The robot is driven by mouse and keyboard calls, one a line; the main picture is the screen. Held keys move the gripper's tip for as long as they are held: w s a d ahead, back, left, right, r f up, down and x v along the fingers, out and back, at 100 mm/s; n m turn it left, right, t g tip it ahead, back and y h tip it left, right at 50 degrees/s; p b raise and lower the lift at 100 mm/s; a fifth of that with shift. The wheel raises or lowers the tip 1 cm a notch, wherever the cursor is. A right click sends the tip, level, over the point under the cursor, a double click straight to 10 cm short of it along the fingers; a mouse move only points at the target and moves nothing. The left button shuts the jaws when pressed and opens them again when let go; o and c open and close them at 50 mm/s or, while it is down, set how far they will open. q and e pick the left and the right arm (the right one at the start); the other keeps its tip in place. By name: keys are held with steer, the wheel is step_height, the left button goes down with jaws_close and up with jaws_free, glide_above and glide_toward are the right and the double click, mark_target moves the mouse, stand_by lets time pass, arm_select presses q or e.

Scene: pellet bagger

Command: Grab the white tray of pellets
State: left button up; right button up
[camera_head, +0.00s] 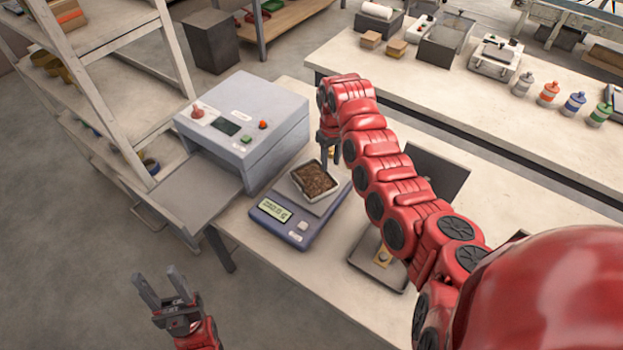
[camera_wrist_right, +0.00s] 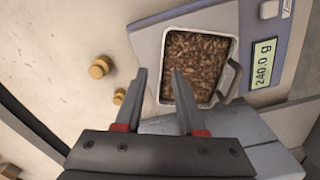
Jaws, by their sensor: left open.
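The white tray (camera_head: 313,201) of brown pellets sits on the blue-grey scale (camera_head: 272,228) in the head view. It also shows in the right wrist view, with its pale rim (camera_wrist_right: 236,52) and a handle at its lower right. My right gripper (camera_head: 328,150) is above the tray's far edge. In the right wrist view (camera_wrist_right: 160,72) its fingers are apart with nothing between them. One fingertip overlaps the tray's edge in the picture; I cannot tell if it touches. My left gripper (camera_head: 158,274) is open and empty, away from the table at lower left.
The scale display (camera_wrist_right: 263,63) reads 240.0 g. A grey machine (camera_head: 245,125) with buttons stands left of the scale. A dark plate (camera_head: 378,262) lies to the right, partly behind my right arm. Brass weights (camera_wrist_right: 100,67) stand on the table. A shelf rack (camera_head: 110,80) is at left.

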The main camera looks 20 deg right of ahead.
mark_target(329, 173)
steer(key=shift+a+f+p, duration=0.15)
steer(key=shift+f+p, duration=0.5)
steer(key=shift+f, duration=0.05)
step_height(329, 173, down, 2)
steer(key=shift+f, duration=0.5)
jaws_close()
stand_by(0.6)
